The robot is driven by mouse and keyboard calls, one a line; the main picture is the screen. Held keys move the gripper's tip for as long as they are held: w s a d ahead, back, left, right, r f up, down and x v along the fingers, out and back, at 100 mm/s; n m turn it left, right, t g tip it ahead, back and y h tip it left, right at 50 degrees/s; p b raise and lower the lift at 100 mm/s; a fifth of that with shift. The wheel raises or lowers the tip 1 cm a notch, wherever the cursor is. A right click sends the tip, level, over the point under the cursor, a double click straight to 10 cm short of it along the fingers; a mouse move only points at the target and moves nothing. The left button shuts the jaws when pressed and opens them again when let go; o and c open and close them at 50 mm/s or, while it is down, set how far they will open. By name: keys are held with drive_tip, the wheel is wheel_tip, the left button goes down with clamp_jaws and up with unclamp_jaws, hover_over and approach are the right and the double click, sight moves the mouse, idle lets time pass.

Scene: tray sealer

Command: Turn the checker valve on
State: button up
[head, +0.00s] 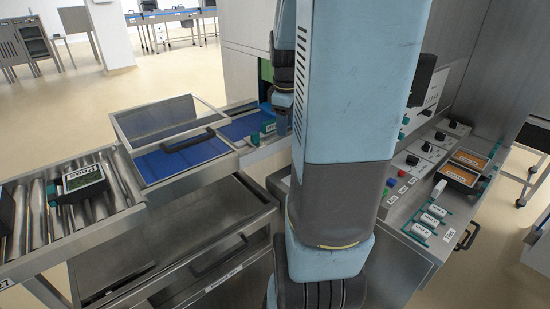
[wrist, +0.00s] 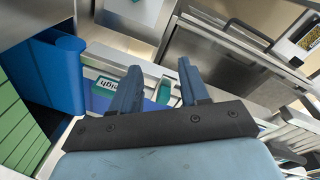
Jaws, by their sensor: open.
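My gripper (wrist: 160,67) is open and empty in the wrist view, its two blue-grey fingers spread apart. A small teal lever-like part (wrist: 163,91), possibly the checker valve, shows between the fingers, beyond them on a pale surface. I cannot tell whether the fingers touch it or how it is set. A green-edged label (wrist: 106,87) with partly legible text is left of the fingers. In the head view a small teal part (head: 255,139) sits beside the blue belt, left of my arm; my arm hides much of the area around the gripper.
A blue roller or belt end (wrist: 60,70) and green panels (wrist: 18,120) are at left in the wrist view. In the head view a hinged clear cover (head: 170,118) stands over a blue belt, and a control panel (head: 410,165) is at right. Open floor is at upper left.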

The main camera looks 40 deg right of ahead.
drive_tip(key=d+f+n+g, duration=0.1)
drive_tip(key=d+f+n, duration=0.2)
drive_tip(key=d+f, duration=0.6)
drive_tip(key=shift+y, duration=0.4)
drive_tip(key=f, duration=1.2)
drive_tip(key=shift+s+d+f, duration=0.35)
drive_tip(key=shift+s+f, duration=0.05)
drive_tip(key=shift+c, duration=0.3)
clamp_jaws()
drive_tip(key=shift+d, duration=0.2)
drive_tip(key=shift+a, duration=0.1)
